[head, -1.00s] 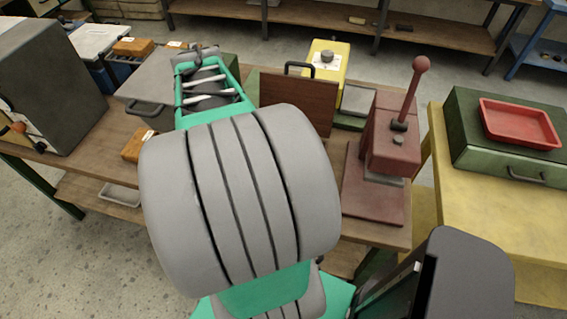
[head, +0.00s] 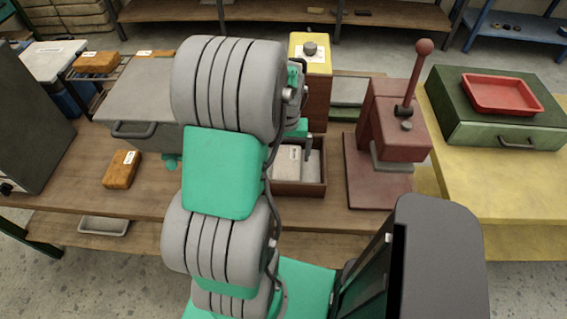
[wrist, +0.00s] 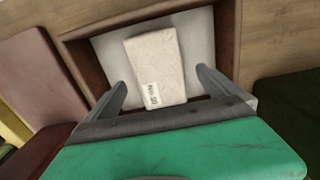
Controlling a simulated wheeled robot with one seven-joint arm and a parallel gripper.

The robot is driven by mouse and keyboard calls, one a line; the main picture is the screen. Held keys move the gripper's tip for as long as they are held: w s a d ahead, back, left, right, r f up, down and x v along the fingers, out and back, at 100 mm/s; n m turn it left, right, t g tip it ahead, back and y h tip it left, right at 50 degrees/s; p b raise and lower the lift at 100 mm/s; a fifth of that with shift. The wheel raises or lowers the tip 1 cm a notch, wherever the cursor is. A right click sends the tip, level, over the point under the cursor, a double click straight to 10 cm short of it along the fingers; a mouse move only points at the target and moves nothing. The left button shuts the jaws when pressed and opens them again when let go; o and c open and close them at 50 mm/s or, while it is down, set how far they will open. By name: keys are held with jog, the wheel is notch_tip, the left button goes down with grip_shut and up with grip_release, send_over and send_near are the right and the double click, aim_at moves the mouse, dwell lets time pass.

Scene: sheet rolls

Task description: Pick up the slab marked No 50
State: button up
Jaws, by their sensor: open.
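The pale slab (wrist: 156,65) lies in an open brown box in the wrist view, and its white label reads No 50. In the head view the slab (head: 287,162) shows in the brown box (head: 298,190), partly covered by my arm. My gripper (wrist: 161,78) is open, with one finger on each side of the slab's near part in the wrist view. The fingers are apart and hold nothing. I cannot tell how far above the slab they are. In the head view most of the gripper is hidden behind my arm.
A dark red press (head: 394,125) with a lever stands right of the box. A yellow-topped block (head: 310,57) stands behind it. Orange labelled blocks, one at the front (head: 121,169), and a grey lidded case (head: 135,95) are at left. A red tray (head: 502,93) sits on a green case.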

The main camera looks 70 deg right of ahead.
aim_at(287, 161)
jog(key=f, duration=0.2)
jog(key=f+p, duration=0.1)
jog(key=f, duration=0.2)
jog(key=shift+s+d, duration=0.1)
jog(key=shift+d, duration=0.1)
